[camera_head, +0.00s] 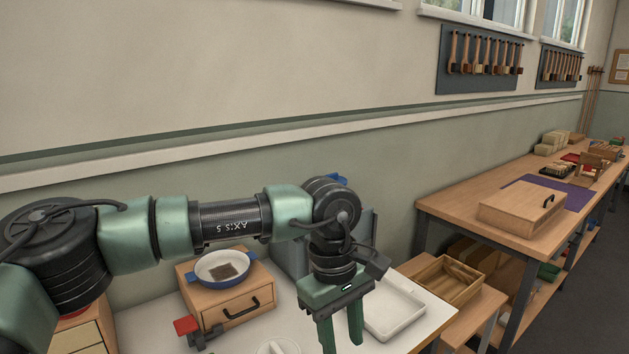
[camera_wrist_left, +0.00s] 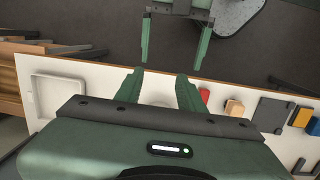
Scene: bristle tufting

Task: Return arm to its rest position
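My left arm (camera_head: 230,219) comes in from the left in the head view and bends down at the wrist. My left gripper (camera_head: 341,340) hangs over the white bench top, pointing down, with its green fingers apart and nothing visible between them. It also shows open in the left wrist view (camera_wrist_left: 160,76), over the bench's edge. My right gripper (camera_wrist_left: 172,62) shows at the top of the left wrist view, fingers apart and empty, over the dark floor. The right arm is out of the head view.
A white tray (camera_head: 395,312) lies right of my left gripper. A wooden drawer box (camera_head: 222,303) bearing a blue-rimmed pan (camera_head: 225,261) stands left, with a red-topped clamp (camera_head: 187,326) before it. A wooden crate (camera_head: 452,279) and long workbench (camera_head: 470,207) are to the right.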

